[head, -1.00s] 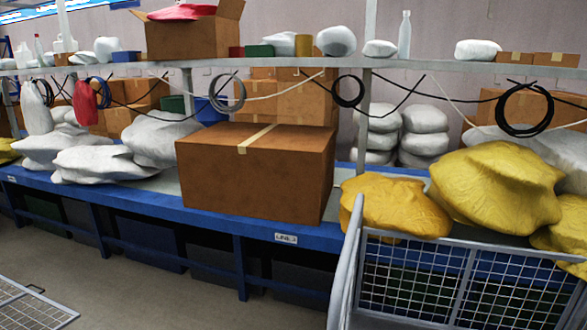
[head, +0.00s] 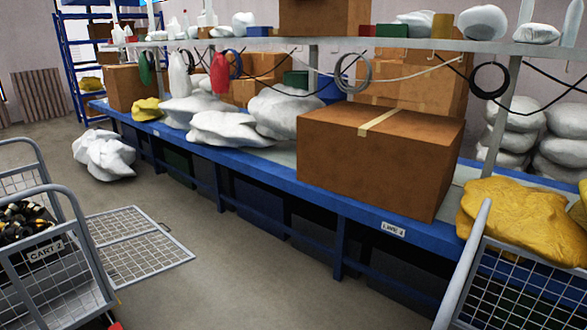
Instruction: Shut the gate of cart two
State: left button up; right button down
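Cart two (head: 75,262) stands at the lower left of the head view, a grey tube-framed mesh cart with a "CART 2" label (head: 46,251). Dark and yellowish items (head: 25,222) lie inside it. A flat grey mesh panel (head: 135,243), which looks like its gate, lies low at the floor to the right of the cart, with a small handle or latch at its right edge. Whether the panel is hinged to the cart is not clear. Neither of my grippers is in view.
A blue-edged bench (head: 258,164) runs across the view with sacks and a large cardboard box (head: 375,155). Another mesh cart (head: 500,285) stands at the lower right. A white sack (head: 103,155) lies on the floor beyond the panel. The floor between panel and bench is clear.

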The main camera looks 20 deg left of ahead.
aim_at(113, 274)
jog(key=i+j+u, duration=0.8)
jog(key=i+j, duration=0.15)
jog(key=i+z, duration=0.2)
jog(key=i, duration=0.35)
jog(key=i+j+z, duration=0.2)
jog(key=i, duration=0.3)
jog(key=i+l+u, duration=0.6)
jog(key=i, duration=0.25)
jog(key=j, duration=0.1)
